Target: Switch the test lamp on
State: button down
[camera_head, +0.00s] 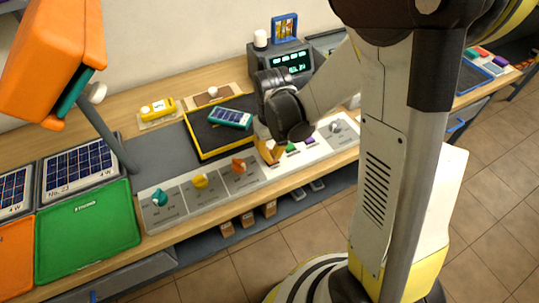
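A large orange lamp head (55,55) on a grey post (112,135) stands at the left of the bench; it looks like the test lamp. A pale knob (97,92) shows at its lower right edge. I cannot tell whether the lamp is lit. My gripper (268,152) is far to the right of the lamp, low over the light strip with coloured knobs. My arm's dark wrist hides most of it, so its fingers and anything between them are unclear.
A strip (180,208) with several coloured knobs runs along the front edge. Behind it lies a yellow-edged black tray (205,146) with a blue device (230,117). A display unit (292,62) stands at the back. Solar panels (80,168) and a green tray (88,232) are left.

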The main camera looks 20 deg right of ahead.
jog(key=shift+f+b, duration=0.4)
jog(key=shift+f, duration=0.1)
jog(key=shift+r+p, duration=2.6)
jog(key=shift+r, duration=1)
jog(key=s+r+m+t+b, duration=0.1)
jog(key=s+r+t+b, duration=0.4)
jog(key=s+r+t, duration=0.2)
jog(key=shift+v, duration=2.6)
jog(key=shift+w+r, duration=0.1)
jog(key=shift+w, duration=0.1)
